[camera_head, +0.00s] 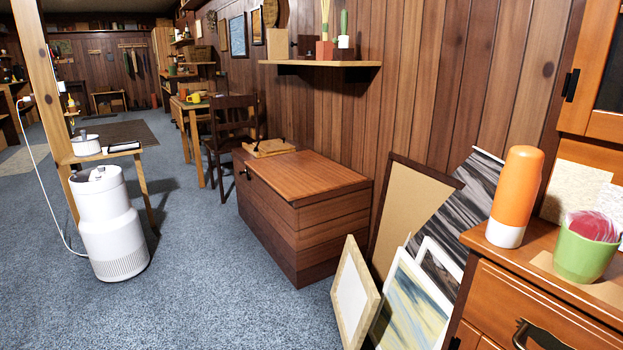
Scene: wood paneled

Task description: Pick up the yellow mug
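A small yellow mug (194,97) stands far off on a wooden table (181,104) left of the upper middle of the head view. It looks upright, but it is too small to make out its handle clearly. Neither of my grippers shows in this view.
A wooden chest (300,215) stands against the paneled wall, with a dark chair (231,125) beyond it. A white canister (108,222) with a cord stands at left beside a small side table (105,153). Frames lean at front right. Blue-grey carpet (195,260) is clear between canister and chest.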

